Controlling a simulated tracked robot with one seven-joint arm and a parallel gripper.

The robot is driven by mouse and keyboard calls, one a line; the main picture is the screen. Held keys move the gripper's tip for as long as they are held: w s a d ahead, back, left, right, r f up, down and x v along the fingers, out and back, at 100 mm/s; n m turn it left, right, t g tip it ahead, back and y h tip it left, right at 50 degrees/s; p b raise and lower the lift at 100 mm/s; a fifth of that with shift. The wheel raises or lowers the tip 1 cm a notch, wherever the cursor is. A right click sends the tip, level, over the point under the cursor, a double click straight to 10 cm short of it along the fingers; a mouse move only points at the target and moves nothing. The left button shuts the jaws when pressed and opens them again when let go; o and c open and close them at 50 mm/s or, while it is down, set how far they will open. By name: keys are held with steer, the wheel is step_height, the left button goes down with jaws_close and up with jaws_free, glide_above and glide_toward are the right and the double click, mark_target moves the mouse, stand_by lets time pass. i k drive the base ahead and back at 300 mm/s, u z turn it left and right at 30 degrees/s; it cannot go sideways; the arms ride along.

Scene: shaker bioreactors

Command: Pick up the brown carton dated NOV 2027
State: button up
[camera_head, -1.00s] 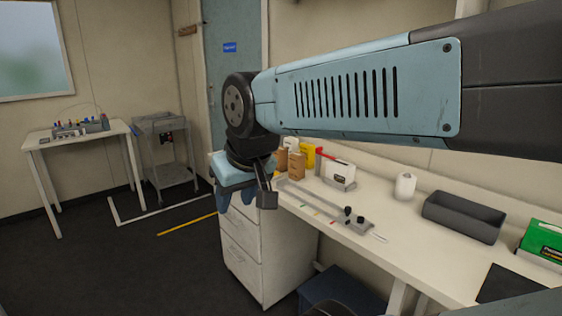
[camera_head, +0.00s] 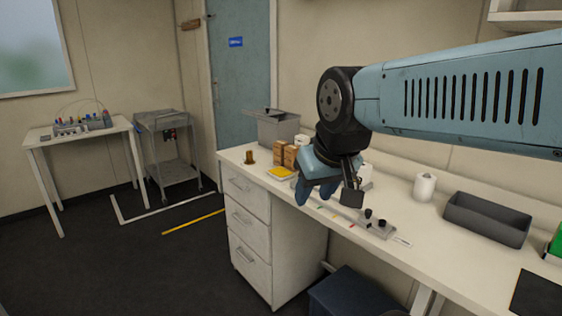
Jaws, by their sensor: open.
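Two brown cartons stand side by side on the white bench, a left one (camera_head: 279,153) and a right one (camera_head: 291,157). Any date print on them is too small to read, so I cannot tell which is dated NOV 2027. My gripper (camera_head: 328,198) points down over the bench, to the right of and nearer than the cartons. It is open and apart from them. My wrist hides part of the bench behind it.
A grey bin (camera_head: 277,128) stands behind the cartons. A yellow item (camera_head: 281,173) lies in front of them, and a small brown object (camera_head: 249,157) is at left.

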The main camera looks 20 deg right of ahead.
mark_target(290, 152)
steer(key=z, duration=0.1)
steer(key=i, duration=1)
steer(key=u, duration=0.1)
